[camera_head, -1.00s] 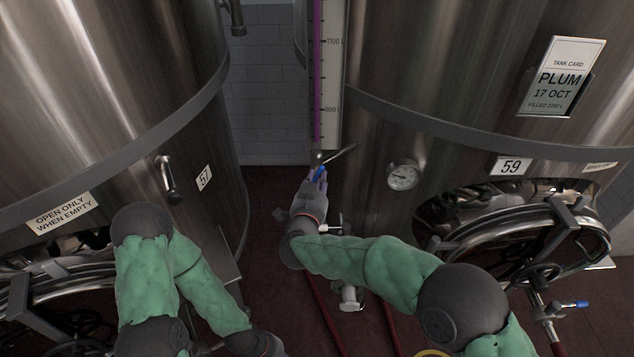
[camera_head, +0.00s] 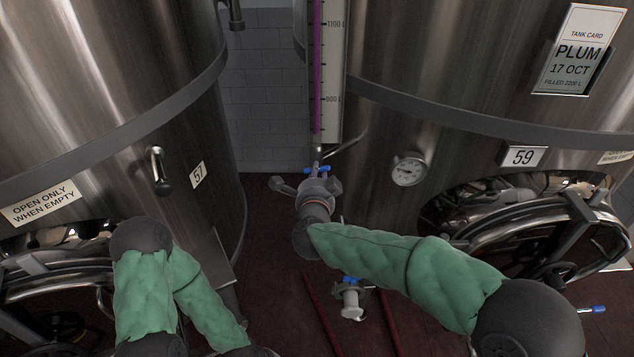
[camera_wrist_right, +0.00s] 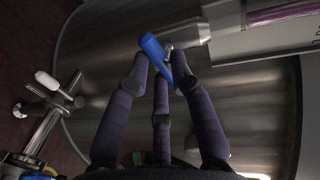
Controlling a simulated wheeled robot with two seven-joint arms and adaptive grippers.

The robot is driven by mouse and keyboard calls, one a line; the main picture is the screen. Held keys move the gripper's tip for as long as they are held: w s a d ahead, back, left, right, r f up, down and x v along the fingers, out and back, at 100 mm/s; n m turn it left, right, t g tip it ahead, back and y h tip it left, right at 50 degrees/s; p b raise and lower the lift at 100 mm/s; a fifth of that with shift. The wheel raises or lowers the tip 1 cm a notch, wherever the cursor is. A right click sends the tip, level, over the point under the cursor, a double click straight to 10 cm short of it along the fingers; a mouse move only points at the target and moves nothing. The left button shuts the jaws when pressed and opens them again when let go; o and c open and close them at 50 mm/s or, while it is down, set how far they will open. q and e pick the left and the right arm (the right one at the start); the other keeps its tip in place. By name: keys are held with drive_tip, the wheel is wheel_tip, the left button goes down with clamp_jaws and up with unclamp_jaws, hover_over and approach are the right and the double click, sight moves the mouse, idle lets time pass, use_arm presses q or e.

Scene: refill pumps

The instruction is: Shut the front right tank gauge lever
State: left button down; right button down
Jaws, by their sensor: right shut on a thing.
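The gauge lever (camera_head: 323,170) has a blue handle and sits at the foot of the level gauge (camera_head: 329,85) on tank 59, the front right tank. In the head view it lies crosswise under the gauge tube. My right gripper (camera_wrist_right: 160,72) is shut on the lever; in the right wrist view the blue handle (camera_wrist_right: 152,46) runs slantwise at the fingertips beside a metal valve stem. In the head view the right gripper (camera_head: 316,182) is just below the lever, and its fingertips are partly hidden. My left forearm is at lower left; its gripper is out of view.
A lower valve (camera_head: 350,300) with a blue handle is below my right forearm. Tank 57 (camera_head: 100,70) stands left. Dark red floor (camera_head: 268,240) shows between the tanks.

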drive_tip(key=shift+f+m+y+b, duration=0.1)
drive_tip(key=shift+m+y+b, duration=0.2)
drive_tip(key=shift+m+b, duration=0.5)
drive_tip(key=c, duration=1.1)
unclamp_jaws()
drive_tip(key=shift+s, duration=0.15)
drive_tip(key=s, duration=0.4)
drive_tip(key=s+r, duration=0.1)
drive_tip(key=s, duration=0.2)
drive_tip(key=s+r, duration=0.1)
drive_tip(key=s, duration=0.3)
drive_tip(key=shift+s+r, duration=0.25)
drive_tip(key=shift+s, duration=0.05)
